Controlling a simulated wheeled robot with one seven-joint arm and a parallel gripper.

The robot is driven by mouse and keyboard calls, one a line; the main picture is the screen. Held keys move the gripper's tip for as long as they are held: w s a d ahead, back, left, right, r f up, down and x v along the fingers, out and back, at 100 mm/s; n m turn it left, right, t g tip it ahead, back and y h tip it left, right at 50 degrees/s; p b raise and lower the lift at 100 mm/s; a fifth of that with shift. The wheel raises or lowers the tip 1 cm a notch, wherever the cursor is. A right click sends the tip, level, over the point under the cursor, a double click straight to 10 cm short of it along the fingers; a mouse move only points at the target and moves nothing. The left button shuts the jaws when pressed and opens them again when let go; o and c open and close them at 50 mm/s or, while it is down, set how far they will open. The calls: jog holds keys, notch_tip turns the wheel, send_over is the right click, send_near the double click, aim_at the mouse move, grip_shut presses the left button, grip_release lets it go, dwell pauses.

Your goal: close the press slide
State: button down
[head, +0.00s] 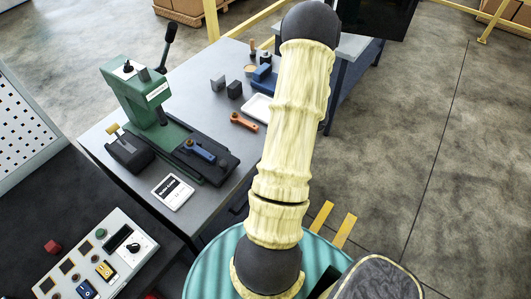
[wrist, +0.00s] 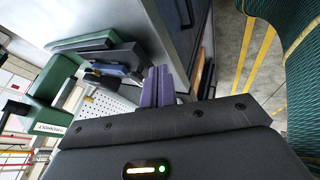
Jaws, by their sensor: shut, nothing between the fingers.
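The green press (head: 145,100) stands on the grey table with its black lever raised; its green body also shows at the left of the wrist view (wrist: 52,82). A long black bed (head: 178,143) runs beneath it. A dark block with a yellow knob (head: 128,152) is at the bed's left end. A blue-handled piece (head: 200,151) lies on the right part, clear of the press head. I cannot tell for certain which part is the slide. My gripper (wrist: 158,86), with purple fingers, is shut and empty. In the head view it is hidden.
A control box (head: 95,260) stands at the lower left. Open floor lies to the right.

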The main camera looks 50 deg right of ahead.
jog(key=w+a+f+p, duration=0.1)
jog(key=w+f, duration=0.1)
jog(key=w+a+f+p, duration=0.1)
jog(key=w+f, duration=0.1)
jog(key=w+a+f+p, duration=0.1)
jog(key=w+f, duration=0.1)
jog(key=shift+w+a, duration=0.25)
jog(key=shift+w, duration=0.1)
jog(key=shift+w+f, duration=0.1)
jog(key=shift+w, duration=0.3)
